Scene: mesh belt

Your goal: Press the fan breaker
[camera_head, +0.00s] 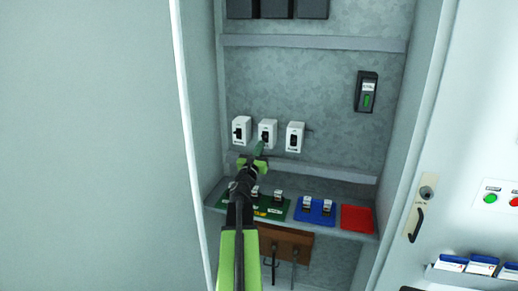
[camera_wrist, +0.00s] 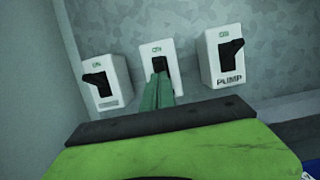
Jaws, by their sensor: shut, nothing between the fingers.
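Three white breakers with black toggles sit in a row on the cabinet's back wall: left (camera_head: 241,122), middle (camera_head: 267,125) and right (camera_head: 293,127). In the wrist view the right breaker (camera_wrist: 213,67) reads PUMP. The left breaker (camera_wrist: 116,70) has a label too small to read. The middle breaker (camera_wrist: 150,51) has its lower face hidden by my fingers, so I cannot tell which is the fan breaker. My gripper (camera_head: 263,145) is shut and empty, its green fingertips (camera_wrist: 158,80) at the middle breaker's toggle. I cannot tell whether they touch.
Below is a shelf with green, blue (camera_head: 314,212) and red (camera_head: 357,219) trays; small parts stand on the green and blue ones. A black switch box (camera_head: 367,92) hangs at upper right. Cabinet side walls stand close on both sides.

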